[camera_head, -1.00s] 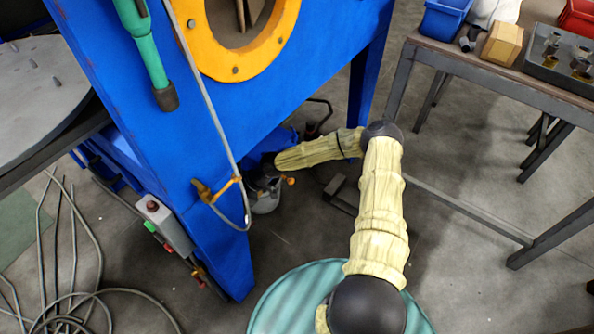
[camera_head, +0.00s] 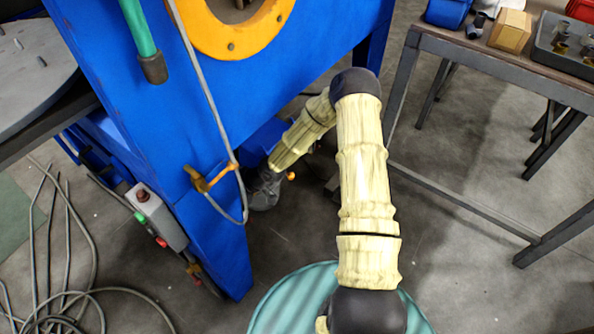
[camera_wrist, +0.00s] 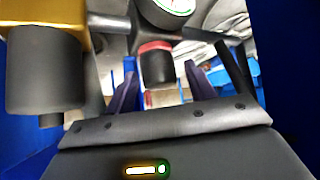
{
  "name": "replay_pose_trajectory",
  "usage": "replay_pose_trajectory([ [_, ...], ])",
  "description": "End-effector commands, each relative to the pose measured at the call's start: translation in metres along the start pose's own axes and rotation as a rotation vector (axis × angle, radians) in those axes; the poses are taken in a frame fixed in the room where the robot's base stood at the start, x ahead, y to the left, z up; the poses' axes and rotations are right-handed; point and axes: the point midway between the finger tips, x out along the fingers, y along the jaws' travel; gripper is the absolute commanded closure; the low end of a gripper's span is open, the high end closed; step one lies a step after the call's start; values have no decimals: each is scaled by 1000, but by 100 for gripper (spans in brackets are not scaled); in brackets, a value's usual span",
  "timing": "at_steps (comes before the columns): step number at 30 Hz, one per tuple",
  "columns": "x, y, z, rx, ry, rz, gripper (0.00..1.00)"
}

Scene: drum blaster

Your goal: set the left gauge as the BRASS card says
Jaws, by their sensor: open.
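In the wrist view, a dark round knob (camera_wrist: 158,69) with a red band stands between the two dark fingers of my gripper (camera_wrist: 160,82). The fingers are apart, one on each side of the knob; I cannot tell whether either touches it. A gauge with a white face and some green on it (camera_wrist: 172,5) is cut off at the top edge; its needle and reading cannot be read. I cannot tell if it is the left one. In the head view, the end of my arm is low beside the blue cabinet (camera_head: 215,215), and my fingers cannot be made out. No BRASS card is readable.
In the wrist view, a dark cylinder (camera_wrist: 45,72) under a brass-coloured part stands close at the left, with blue walls at both sides. In the head view, a grey hose (camera_head: 207,95) hangs on the cabinet, and a workbench (camera_head: 480,62) is at the right.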

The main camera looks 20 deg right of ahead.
Motion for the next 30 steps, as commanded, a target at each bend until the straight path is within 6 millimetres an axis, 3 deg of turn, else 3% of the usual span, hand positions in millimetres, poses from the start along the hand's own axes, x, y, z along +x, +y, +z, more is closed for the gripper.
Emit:
replay_pose_trajectory([
  [3,3,0,2,12,-1,16,46],
  [11,-33,-1,-3,17,-1,16,46],
  [30,-134,-2,-3,21,0,17,46],
])
